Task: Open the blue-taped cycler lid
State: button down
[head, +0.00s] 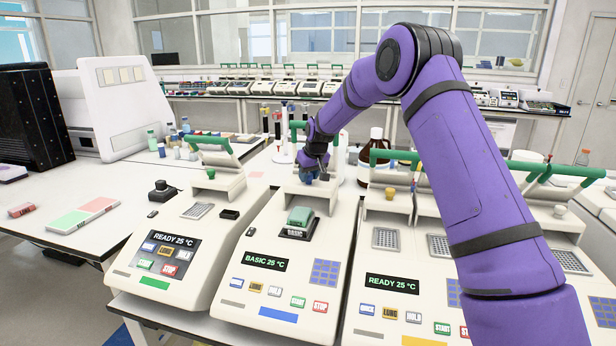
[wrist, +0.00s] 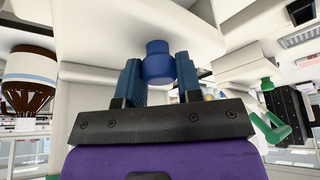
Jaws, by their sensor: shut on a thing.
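The blue-taped cycler is the white machine (head: 262,222) in the middle of the front row, with blue tape (head: 278,315) on its front edge and a screen reading BASIC 25 °C. Its lid housing (head: 300,186) is at the back, partly hidden by my gripper. My gripper (head: 312,175) is at that housing. In the wrist view, my gripper's two blue fingers (wrist: 158,80) are on either side of a blue knob (wrist: 158,62), shut on it. The knob meets a white surface. I cannot tell how far the lid is raised.
A cycler with green tape (head: 155,284) stands left, and one with orange tape (head: 420,341) stands right. A green block (head: 300,217) sits on the middle cycler. A brown bottle (head: 376,150) stands behind, also in the wrist view (wrist: 30,85). My arm crosses the right side.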

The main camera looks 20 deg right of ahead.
jog(key=c, duration=0.8)
grip_release()
jog(key=v, duration=1)
jog(key=shift+s+r, duration=0.2)
jog(key=shift+r, duration=0.2)
jog(key=shift+s+r, duration=0.1)
jog(key=s+a+r, duration=0.1)
jog(key=s+r, duration=0.6)
jog(key=s, duration=0.5)
jog(key=s+a+r, duration=0.1)
jog(key=s+r, duration=0.5)
jog(key=s, duration=0.6)
jog(key=s+f, duration=0.1)
jog(key=s, duration=0.8)
jog(key=s+f+m, duration=0.1)
jog(key=s, duration=0.9)
jog(key=s+f+m, duration=0.1)
jog(key=s+f, duration=0.1)
jog(key=s, duration=0.7)
jog(key=shift+s+d+t+h, duration=0.2)
jog(key=shift+d+t+h, duration=0.05)
jog(key=shift+t+h, duration=0.15)
